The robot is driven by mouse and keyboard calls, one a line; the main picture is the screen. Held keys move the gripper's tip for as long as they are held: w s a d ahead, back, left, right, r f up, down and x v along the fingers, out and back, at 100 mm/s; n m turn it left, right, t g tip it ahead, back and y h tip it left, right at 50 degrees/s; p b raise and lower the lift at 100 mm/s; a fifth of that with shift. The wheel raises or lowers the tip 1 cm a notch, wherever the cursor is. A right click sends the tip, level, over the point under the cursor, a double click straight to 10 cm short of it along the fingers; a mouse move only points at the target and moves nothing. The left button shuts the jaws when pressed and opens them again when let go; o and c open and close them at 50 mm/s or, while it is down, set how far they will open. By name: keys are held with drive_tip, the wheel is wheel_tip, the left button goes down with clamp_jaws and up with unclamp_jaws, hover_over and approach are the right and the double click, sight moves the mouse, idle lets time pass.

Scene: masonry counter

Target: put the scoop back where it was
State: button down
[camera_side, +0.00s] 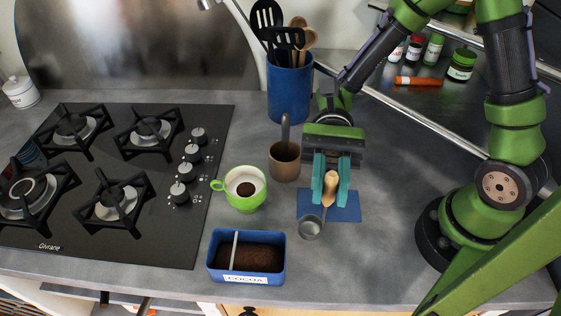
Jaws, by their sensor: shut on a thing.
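My gripper (330,185) points down over a flat blue mat (345,208) right of the middle of the counter. Its teal fingers are shut on the wooden handle of the scoop (311,228). The scoop's grey metal bowl hangs toward the front, at the mat's front left corner. I cannot tell whether the scoop touches the mat or is just above it. A blue box labelled COCOA (217,263), holding dark brown powder, stands to the front left. A green cup (246,203) with a white inside and some brown powder in it stands left of my gripper.
A brown cup (284,168) with a grey handle sticking out stands close left of my gripper. A blue utensil pot (290,90) stands behind. A gas hob (110,215) fills the left. Several jars (461,64) stand at the back right. The counter right of the mat is clear.

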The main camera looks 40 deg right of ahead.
wheel_tip(320, 180, down, 10)
drive_tip(key=shift+r, duration=0.15)
idle(0.3)
drive_tip(key=shift+s, duration=0.1)
drive_tip(key=c, duration=1)
unclamp_jaws()
drive_tip(key=shift+o, duration=0.2)
